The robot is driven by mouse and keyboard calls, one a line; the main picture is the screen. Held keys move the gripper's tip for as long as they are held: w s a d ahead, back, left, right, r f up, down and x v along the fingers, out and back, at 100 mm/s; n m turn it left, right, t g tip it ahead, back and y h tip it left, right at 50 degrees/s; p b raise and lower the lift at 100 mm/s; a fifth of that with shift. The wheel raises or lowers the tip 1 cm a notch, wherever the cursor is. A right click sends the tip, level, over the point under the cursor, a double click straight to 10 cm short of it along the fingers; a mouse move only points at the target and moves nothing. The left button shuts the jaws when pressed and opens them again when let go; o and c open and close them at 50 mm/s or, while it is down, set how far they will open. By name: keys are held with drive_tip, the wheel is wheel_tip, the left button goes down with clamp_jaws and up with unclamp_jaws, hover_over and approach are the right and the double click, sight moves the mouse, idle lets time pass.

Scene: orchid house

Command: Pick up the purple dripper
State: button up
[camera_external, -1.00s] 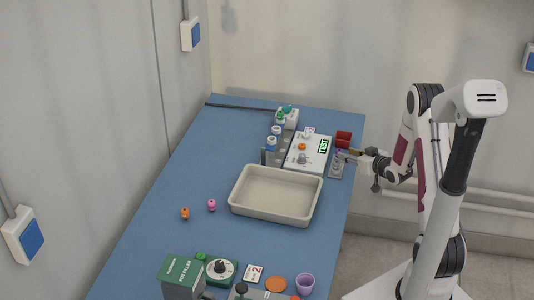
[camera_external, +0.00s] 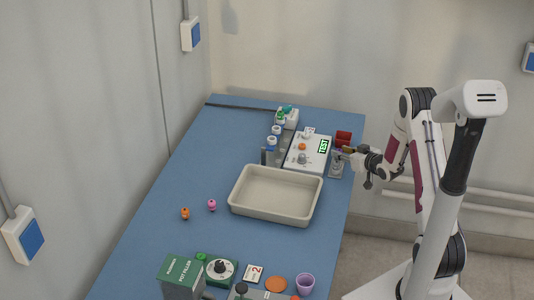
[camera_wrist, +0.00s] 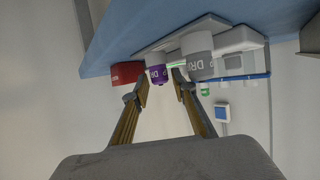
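The purple dripper (camera_wrist: 158,73) has a white body with a purple band and lettering. In the wrist view it stands out between and just beyond the tips of my gripper (camera_wrist: 162,86). The two fingers are apart, with a gap visible beside the dripper, so my gripper is open. In the external view my gripper (camera_external: 344,151) is at the small rack (camera_external: 335,171) on the table's right edge, and the dripper is mostly hidden there.
A grey dripper (camera_wrist: 198,55) stands close beside the purple one. A red block (camera_external: 343,138) is just behind the rack. The white test device (camera_external: 307,153) is to the left, and a cream tray (camera_external: 235,196) is in front.

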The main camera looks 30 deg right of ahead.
drive_tip(key=shift+x, duration=0.9)
drive_tip(key=c, duration=0.6)
